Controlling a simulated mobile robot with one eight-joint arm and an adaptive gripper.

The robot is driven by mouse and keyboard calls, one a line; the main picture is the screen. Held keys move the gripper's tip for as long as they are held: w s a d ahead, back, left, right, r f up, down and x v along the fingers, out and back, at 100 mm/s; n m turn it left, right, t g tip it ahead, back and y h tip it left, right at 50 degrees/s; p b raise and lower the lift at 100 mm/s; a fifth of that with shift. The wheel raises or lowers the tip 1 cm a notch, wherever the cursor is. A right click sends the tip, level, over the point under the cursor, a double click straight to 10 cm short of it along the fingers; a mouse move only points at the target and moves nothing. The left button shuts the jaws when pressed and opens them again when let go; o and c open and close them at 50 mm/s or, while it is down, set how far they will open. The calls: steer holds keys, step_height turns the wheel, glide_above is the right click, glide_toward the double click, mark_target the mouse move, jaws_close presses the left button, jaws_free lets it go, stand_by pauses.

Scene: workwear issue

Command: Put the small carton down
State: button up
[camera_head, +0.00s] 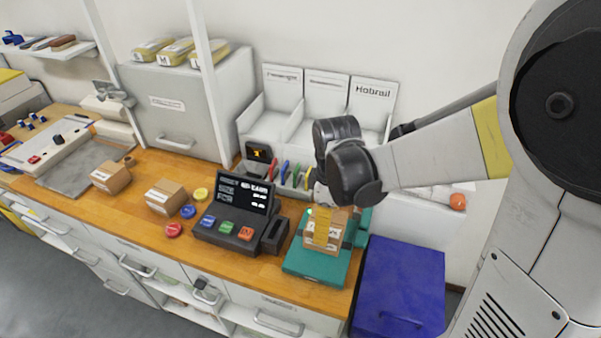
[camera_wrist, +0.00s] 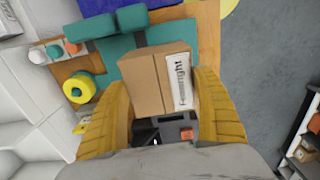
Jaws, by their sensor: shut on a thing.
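The small carton (camera_head: 322,236) is a brown box with a white label. It is at the teal pad (camera_head: 312,265) on the right end of the wooden counter. I cannot tell whether its underside touches the pad. My gripper (camera_head: 321,222) comes down on it from above, with yellow fingers around it. In the wrist view the carton (camera_wrist: 152,82) sits between the two yellow fingers (camera_wrist: 163,110), its printed label facing up on the right side. The teal pad (camera_wrist: 160,39) lies beyond it there.
A black terminal (camera_head: 233,218) with coloured buttons stands left of the pad. Two other cartons, one (camera_head: 165,197) near the terminal and one (camera_head: 111,177) farther left, sit on the counter (camera_head: 140,215). A blue bin (camera_head: 401,285) stands right of the counter's end. White bins rise behind.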

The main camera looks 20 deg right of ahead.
steer(key=shift+w+d+f, duration=0.1)
steer(key=shift+w+f, duration=0.2)
steer(key=shift+w, duration=0.25)
steer(key=shift+w+d+f, duration=0.1)
steer(key=shift+w+f, duration=0.2)
steer(key=shift+w, duration=0.2)
steer(key=shift+f, duration=0.2)
step_height(320, 180, down, 4)
steer(key=shift+w+r+b, duration=0.1)
steer(key=shift+b, duration=0.75)
steer(key=shift+r, duration=0.1)
